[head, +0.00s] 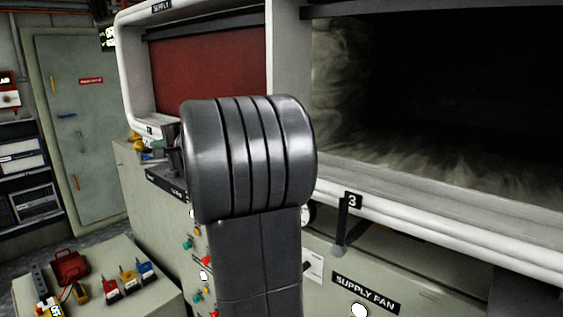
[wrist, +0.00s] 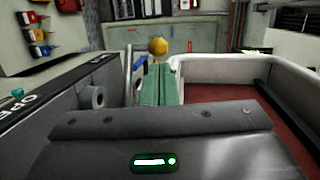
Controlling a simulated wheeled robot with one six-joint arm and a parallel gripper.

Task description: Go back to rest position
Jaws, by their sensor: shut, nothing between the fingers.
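My gripper (wrist: 157,68) shows in the wrist view as two green fingers side by side, shut with no gap and nothing held. They point forward at the height of the panel top, beside the white frame. A yellow round knob (wrist: 158,47) appears just beyond the fingertips; I cannot tell whether they touch it. In the head view my thick grey arm fills the middle and hides much of the panel. My gripper cannot be made out clearly there.
The white frame (wrist: 210,63) around a red recess (wrist: 224,92) runs close on the right. A grey console (head: 150,220) with buttons stands behind my arm. A lever marked 3 (head: 342,232) is to its right. A low box with coloured items (head: 95,300) stands lower left, before a door (head: 85,120).

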